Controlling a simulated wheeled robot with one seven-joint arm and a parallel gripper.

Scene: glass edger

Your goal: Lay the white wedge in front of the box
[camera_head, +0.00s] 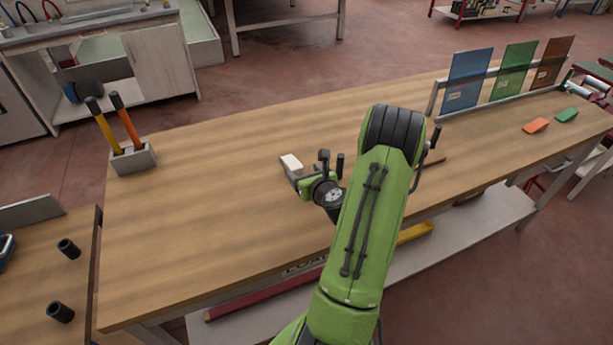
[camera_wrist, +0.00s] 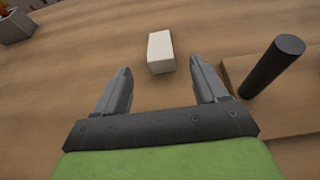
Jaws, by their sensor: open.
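The white wedge (camera_head: 291,163) lies on the wooden bench just beyond my gripper. In the wrist view the wedge (camera_wrist: 160,52) sits ahead of and between the two fingertips, with bench visible between it and the fingers. My gripper (camera_wrist: 160,70) is open and empty, low over the bench; it also shows in the head view (camera_head: 303,172), partly hidden by my arm. A grey box (camera_head: 133,159) holding two handled tools, one yellow and one orange, stands at the bench's left end. The box (camera_wrist: 14,27) also shows at the wrist view's top left corner.
A dark upright post (camera_wrist: 273,67) on a wooden board stands close right of my gripper. A rack with blue (camera_head: 468,80), green and brown panels stands at the back right. Orange (camera_head: 536,125) and green (camera_head: 567,115) wedges lie near it. The bench between box and white wedge is clear.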

